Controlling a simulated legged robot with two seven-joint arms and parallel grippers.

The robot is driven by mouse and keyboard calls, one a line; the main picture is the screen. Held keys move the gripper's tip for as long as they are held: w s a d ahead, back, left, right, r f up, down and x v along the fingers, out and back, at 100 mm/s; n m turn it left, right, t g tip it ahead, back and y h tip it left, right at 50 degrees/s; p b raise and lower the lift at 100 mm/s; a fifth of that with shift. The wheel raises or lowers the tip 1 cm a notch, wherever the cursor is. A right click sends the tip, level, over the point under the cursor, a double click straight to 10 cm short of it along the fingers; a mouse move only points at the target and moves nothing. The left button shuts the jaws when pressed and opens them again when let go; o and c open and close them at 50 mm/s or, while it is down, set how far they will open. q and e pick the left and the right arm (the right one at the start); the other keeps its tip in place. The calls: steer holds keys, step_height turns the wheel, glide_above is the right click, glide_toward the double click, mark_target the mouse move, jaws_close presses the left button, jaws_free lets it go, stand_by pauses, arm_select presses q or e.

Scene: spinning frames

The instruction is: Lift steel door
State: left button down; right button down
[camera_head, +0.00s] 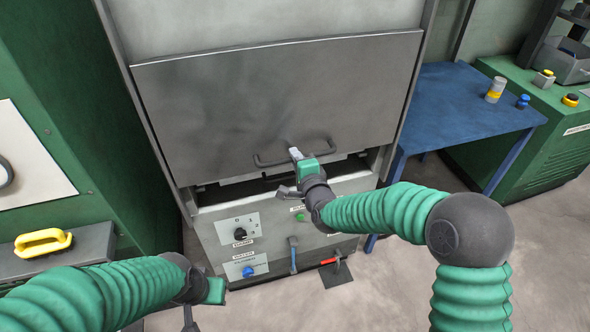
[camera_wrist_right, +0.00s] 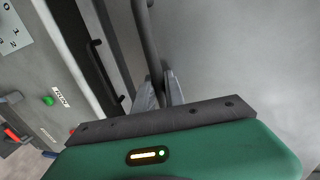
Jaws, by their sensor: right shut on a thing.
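The steel door (camera_head: 270,95) is a wide grey panel in the middle of the head view. A dark gap shows between its lower edge and the control panel below. A dark bar handle (camera_head: 268,163) is fixed near its lower edge. My right gripper (camera_head: 296,154) is at the handle's middle, shut on it. In the right wrist view the handle (camera_wrist_right: 147,40) passes between the fingers (camera_wrist_right: 160,92), with the door (camera_wrist_right: 240,60) behind. My left gripper (camera_head: 200,306) is low at the left, apart from the door; its fingers are mostly hidden or cut off.
The panel (camera_head: 275,230) below carries a dark knob (camera_head: 240,233), a blue knob (camera_head: 248,271), a green button (camera_head: 300,217) and levers. A blue table (camera_head: 450,100) stands right, a green cabinet (camera_head: 70,120) left. Grey floor is clear at lower right.

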mark_target(292, 98)
step_height(292, 98, up, 18)
steer(key=p, duration=0.7)
steer(key=shift+d+f, duration=0.1)
steer(key=shift+f, duration=0.15)
steer(key=c, duration=1.4)
jaws_free()
steer(key=shift+f, duration=0.1)
steer(key=v, duration=1.6)
steer(key=shift+s, duration=0.3)
